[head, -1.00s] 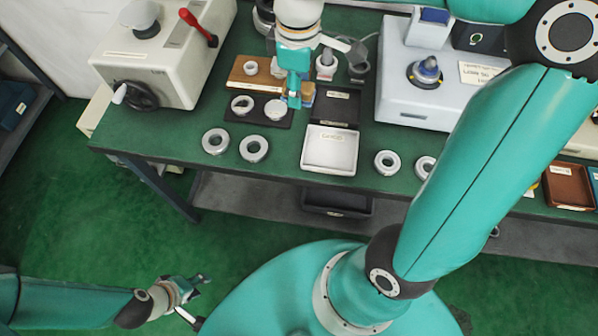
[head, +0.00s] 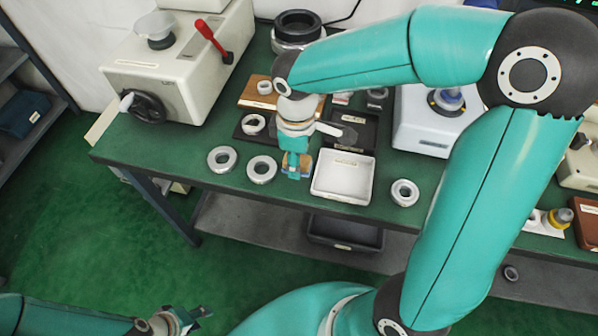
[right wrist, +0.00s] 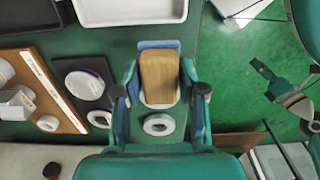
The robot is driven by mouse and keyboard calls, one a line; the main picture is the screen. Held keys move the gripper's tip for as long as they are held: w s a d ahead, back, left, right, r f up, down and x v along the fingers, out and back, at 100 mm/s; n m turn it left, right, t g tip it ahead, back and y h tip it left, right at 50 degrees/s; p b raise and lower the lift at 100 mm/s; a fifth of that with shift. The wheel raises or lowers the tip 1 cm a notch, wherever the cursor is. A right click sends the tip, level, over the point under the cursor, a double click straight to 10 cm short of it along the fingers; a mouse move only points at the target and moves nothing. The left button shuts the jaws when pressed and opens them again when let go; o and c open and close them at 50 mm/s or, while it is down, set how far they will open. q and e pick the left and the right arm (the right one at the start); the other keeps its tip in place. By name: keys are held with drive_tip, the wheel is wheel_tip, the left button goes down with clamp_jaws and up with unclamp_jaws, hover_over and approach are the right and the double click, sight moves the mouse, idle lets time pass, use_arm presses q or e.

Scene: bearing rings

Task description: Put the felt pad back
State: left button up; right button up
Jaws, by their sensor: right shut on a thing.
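My right gripper (head: 295,172) is shut on a tan block with a blue part, which I take to be the felt pad (right wrist: 158,75). In the right wrist view the pad sits between the two blue-green fingers. It is over the table's front strip and partly covers a pale ring (right wrist: 158,104). I cannot tell whether it touches that ring. The black mat (head: 240,136) lies behind, with a ring (head: 253,124) on it; my right gripper hides part of the mat. My left gripper (head: 196,318) is empty, low at the front left, off the table, its fingers apart.
Two loose rings (head: 222,159) (head: 261,169) lie near the front edge. A white tray (head: 320,190) stands just right of my right gripper, with a dark tray (head: 368,128) behind it. Another ring (head: 404,192) lies right of the tray. A cream machine (head: 175,75) stands back left.

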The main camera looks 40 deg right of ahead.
sight(297, 181)
drive_tip(key=shift+f, duration=2.55)
drive_tip(key=shift+f+b, duration=0.15)
drive_tip(key=shift+b, duration=0.25)
drive_tip(key=o, duration=1.1)
drive_tip(key=shift+r, duration=0.3)
wheel_tip(297, 181, up, 12)
drive_tip(key=shift+f+p, duration=0.1)
drive_tip(key=shift+p, duration=0.75)
